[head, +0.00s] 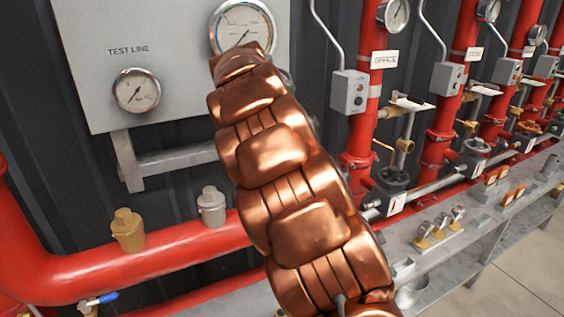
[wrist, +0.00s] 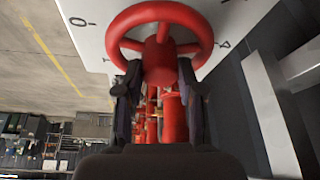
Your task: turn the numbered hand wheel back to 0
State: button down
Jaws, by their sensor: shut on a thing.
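The red hand wheel (wrist: 160,12) is at the top of the wrist view, in front of a white panel (wrist: 92,37). A printed 0 (wrist: 79,22) shows on the panel to the left of the wheel and a 4 (wrist: 226,44) to its right. My gripper (wrist: 157,78) has its two dark fingers on either side of the wheel's lower hub and spoke area, shut on the wheel. I cannot make out which number the wheel stands at. In the head view my copper arm hides the wheel and my gripper.
A grey gauge panel marked TEST LINE (head: 180,60) stands behind my arm. A thick red pipe (head: 150,262) with valve caps runs below it. Red risers (head: 372,85) and a grey bench (head: 440,240) with brass valves lie to the right. Open floor (head: 515,275) shows at lower right.

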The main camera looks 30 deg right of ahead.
jog(key=m+g, duration=0.1)
jog(key=m, duration=0.1)
jog(key=m+p, duration=0.1)
jog(key=m, duration=0.1)
jog(key=shift+w+r+m+g, duration=0.1)
jog(key=shift+w+m+g, duration=0.1)
jog(key=shift+m+g, duration=0.2)
jog(key=shift+m+g+y+p, duration=0.4)
jog(key=shift+m+g, duration=0.2)
jog(key=shift+m, duration=1)
jog(key=shift+m, duration=0.4)
jog(key=shift+r+m+y+p, duration=0.1)
jog(key=shift+m+y+p, duration=0.2)
jog(key=shift+m+p, duration=0.4)
jog(key=shift+m+g+p, duration=0.4)
jog(key=shift+m+p, duration=0.2)
jog(key=shift+p, duration=0.4)
jog(key=c, duration=0.6)
grip_release()
jog(key=shift+d+f, duration=0.1)
jog(key=shift+f, duration=0.1)
jog(key=shift+o, duration=0.2)
